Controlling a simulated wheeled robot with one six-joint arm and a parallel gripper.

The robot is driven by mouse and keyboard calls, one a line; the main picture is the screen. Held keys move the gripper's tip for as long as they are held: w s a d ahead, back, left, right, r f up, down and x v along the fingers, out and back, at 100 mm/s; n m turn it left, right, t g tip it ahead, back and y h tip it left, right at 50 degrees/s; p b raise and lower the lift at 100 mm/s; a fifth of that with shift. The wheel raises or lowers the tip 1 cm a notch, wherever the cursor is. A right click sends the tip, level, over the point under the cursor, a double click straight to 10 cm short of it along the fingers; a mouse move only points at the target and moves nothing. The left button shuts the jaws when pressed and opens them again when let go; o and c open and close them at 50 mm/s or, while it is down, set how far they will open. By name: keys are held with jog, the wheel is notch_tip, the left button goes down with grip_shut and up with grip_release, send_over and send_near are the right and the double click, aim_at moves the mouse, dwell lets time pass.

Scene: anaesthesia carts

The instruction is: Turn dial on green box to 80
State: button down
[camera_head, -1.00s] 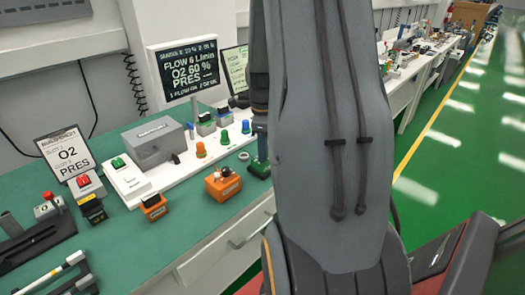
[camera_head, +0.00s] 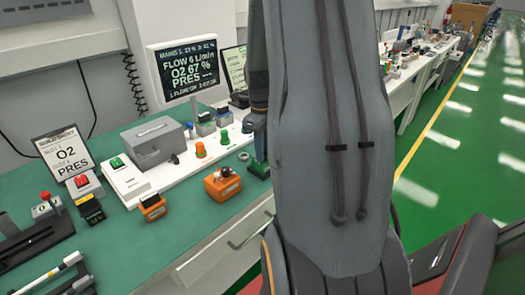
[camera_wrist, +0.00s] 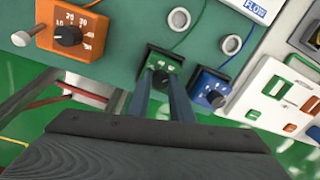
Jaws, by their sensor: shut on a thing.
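The green box (camera_wrist: 150,56) with a dark dial (camera_wrist: 160,80) sits near the table's front edge in the wrist view. A small part of the green box (camera_head: 259,170) also shows beside my arm in the head view. My gripper (camera_wrist: 161,82) reaches it from below in the wrist view, its two blue-grey fingers on either side of the dial and shut on it. The dial's pointer and most of its scale are too small or covered to read. The monitor (camera_head: 184,70) reads flow 6 L/min, O2 67 % and blank dashes for PRES.
An orange dial box (camera_wrist: 88,36) stands left of the green box and a blue dial box (camera_wrist: 205,82) close to its right in the wrist view. Two metal rings (camera_wrist: 231,44) lie behind. My arm blocks the middle of the head view.

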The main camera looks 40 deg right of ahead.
jog(key=shift+m+b, duration=0.7)
jog(key=shift+m, duration=1.7)
dwell(2.6)
jog(key=c, duration=1.6)
grip_release()
jog(key=shift+o, duration=0.2)
notch_tip(320, 180, up, 8)
jog(key=shift+a+f+b, duration=0.1)
jog(key=shift+f+b, duration=0.1)
jog(key=shift+b, duration=0.55)
jog(key=shift+r, duration=0.1)
